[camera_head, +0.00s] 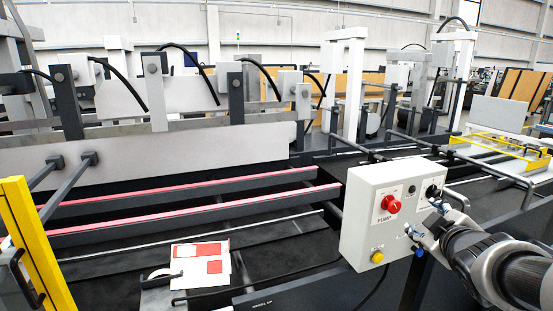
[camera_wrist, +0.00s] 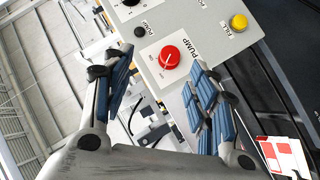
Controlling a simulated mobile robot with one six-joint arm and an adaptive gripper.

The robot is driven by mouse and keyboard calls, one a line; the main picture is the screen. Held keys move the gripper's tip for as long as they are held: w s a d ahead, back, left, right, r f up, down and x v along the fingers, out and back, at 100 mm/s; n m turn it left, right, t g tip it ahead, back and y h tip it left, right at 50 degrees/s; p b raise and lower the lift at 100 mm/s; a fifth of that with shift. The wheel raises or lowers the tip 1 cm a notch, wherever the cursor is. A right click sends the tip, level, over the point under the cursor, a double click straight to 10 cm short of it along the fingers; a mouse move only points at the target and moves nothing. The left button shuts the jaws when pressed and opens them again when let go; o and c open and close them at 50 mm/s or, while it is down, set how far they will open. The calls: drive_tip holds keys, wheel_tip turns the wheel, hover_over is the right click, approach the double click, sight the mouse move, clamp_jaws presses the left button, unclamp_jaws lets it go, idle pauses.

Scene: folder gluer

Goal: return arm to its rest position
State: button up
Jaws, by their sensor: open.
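My gripper (camera_wrist: 160,100) is open in the wrist view, with one blue-padded finger on each side and nothing between them. In the head view my gripper (camera_head: 425,228) is at the lower right side of a pale control box, close to its front face; I cannot tell whether it touches. My arm comes in from the right edge. The control box (camera_head: 360,225) carries a red pump knob (camera_head: 391,204), which shows beyond the fingers in the wrist view (camera_wrist: 168,57).
The folder gluer's red-topped rails (camera_head: 200,212) run left of the box. A white and red carton blank (camera_head: 200,264) lies at the front. A yellow guard frame (camera_head: 38,250) stands at the left. Dark posts and rods (camera_head: 395,135) rise behind the box.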

drive_tip(key=s+a+f+m+g+y, duration=0.1)
drive_tip(key=s+a+f+m+g, duration=0.1)
drive_tip(key=s+a, duration=0.4)
drive_tip(key=s+a+f+m+g+y, duration=0.1)
drive_tip(key=s+a+f+m+g, duration=0.2)
drive_tip(key=s, duration=1)
drive_tip(key=s+a+f+m+g+y, duration=0.1)
drive_tip(key=s+a+f+g, duration=0.3)
drive_tip(key=s+a, duration=0.6)
drive_tip(key=shift+f+m, duration=0.65)
drive_tip(key=shift+m, duration=0.25)
drive_tip(key=shift+c, duration=0.5)
